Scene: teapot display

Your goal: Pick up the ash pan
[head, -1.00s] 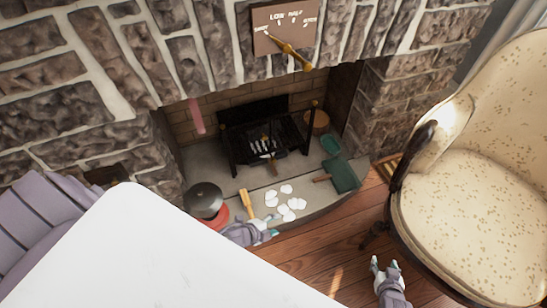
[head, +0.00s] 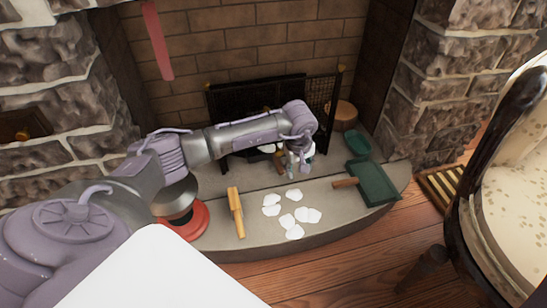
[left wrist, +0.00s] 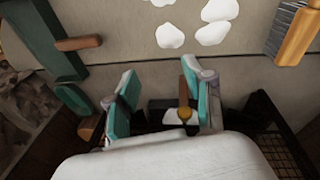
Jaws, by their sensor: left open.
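The ash pan (head: 374,183) is a dark green pan with a wooden handle pointing left. It lies on the right part of the stone hearth. In the left wrist view the pan (left wrist: 42,32) is at the upper left, its handle pointing right. My left gripper (head: 300,163) is over the hearth, left of the handle and in front of the grate. In the left wrist view its teal fingers (left wrist: 158,82) are apart with nothing gripped between them, and the handle is clear of them. My right gripper is out of view.
Several white pieces (head: 292,215) and a wooden-handled brush (head: 236,212) lie on the hearth (head: 335,217). A black mesh grate (head: 255,95) stands behind. A smaller green object (head: 358,145) is behind the pan. A pot (head: 177,195), a white surface (head: 150,275) and an armchair (head: 505,210) flank the hearth.

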